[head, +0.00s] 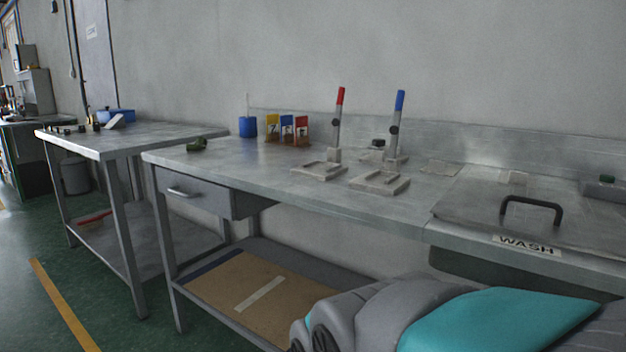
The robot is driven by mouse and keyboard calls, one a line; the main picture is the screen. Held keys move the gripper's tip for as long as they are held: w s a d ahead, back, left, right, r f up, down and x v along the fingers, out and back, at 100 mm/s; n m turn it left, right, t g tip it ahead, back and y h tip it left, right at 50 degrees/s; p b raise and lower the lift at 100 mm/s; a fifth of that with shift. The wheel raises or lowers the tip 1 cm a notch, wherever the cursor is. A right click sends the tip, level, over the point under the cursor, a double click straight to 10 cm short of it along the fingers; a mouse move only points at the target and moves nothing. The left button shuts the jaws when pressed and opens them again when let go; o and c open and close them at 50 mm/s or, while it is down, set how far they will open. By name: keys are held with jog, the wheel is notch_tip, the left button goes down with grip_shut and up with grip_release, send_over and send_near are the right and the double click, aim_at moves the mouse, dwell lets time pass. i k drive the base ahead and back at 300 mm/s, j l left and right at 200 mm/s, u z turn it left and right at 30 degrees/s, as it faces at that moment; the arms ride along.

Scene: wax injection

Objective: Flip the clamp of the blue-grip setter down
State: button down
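The blue-grip setter (380,183) stands on the metal workbench (240,165), right of the red-grip setter (319,170). Its clamp lever (395,130) points up, nearly upright, with the blue grip (400,100) at the top. The red-grip setter's lever is also upright. My arm, grey and teal, shows at the lower right, below and in front of the bench. My gripper's fingers do not show.
A lidded basin marked WASH (526,245) with a black handle (531,210) is at the bench's right. A blue cup (248,127), several coloured cards (287,130) and a dark green item (197,145) stand left of the setters. Another table (140,138) is farther left.

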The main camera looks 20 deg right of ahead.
aim_at(394, 130)
jog(key=z, duration=0.95)
